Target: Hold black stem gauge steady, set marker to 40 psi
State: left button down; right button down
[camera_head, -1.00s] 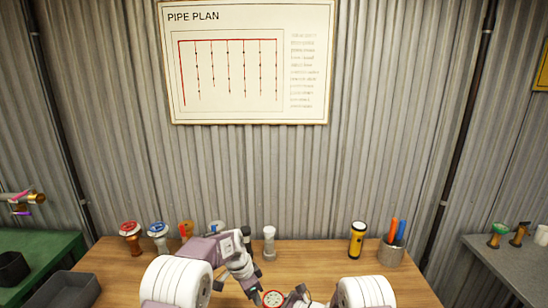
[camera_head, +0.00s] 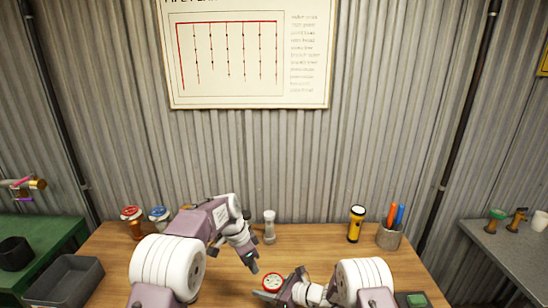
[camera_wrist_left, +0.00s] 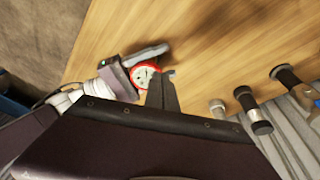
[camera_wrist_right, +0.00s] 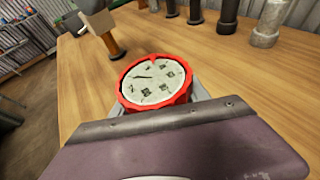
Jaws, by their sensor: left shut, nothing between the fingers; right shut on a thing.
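A gauge with a red ring and a white dial (camera_head: 272,282) is at the front middle of the table. In the right wrist view its dial (camera_wrist_right: 155,82) faces up, with a dark needle and a small red mark at the far rim. The dial's numbers are unreadable and its stem is hidden. My right gripper (camera_head: 266,294) is shut on this gauge; the left wrist view also shows it there (camera_wrist_left: 145,74). My left gripper (camera_head: 251,264) is shut and empty, above and beyond the gauge, apart from it in the head view. Its fingers show in the left wrist view (camera_wrist_left: 163,92).
Red-topped (camera_head: 132,220) and blue-topped (camera_head: 159,216) gauges stand at the back left, partly behind my left arm. A grey tray (camera_head: 66,280) is at left.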

pick_arm(q)
jog(key=s+d+f, duration=0.2)
jog(key=s+f, duration=0.1)
jog(key=f, duration=0.3)
jog(key=shift+s, duration=0.15)
dwell(0.5)
jog(key=shift+d, duration=0.25)
dwell(0.4)
jog(key=shift+w+a, duration=0.1)
jog(key=shift+w, duration=0.15)
jog(key=shift+w+a, duration=0.3)
jog(key=shift+w, duration=0.25)
jog(key=shift+w+a, duration=0.3)
jog(key=shift+w, duration=0.2)
jog(key=shift+w+r, duration=0.1)
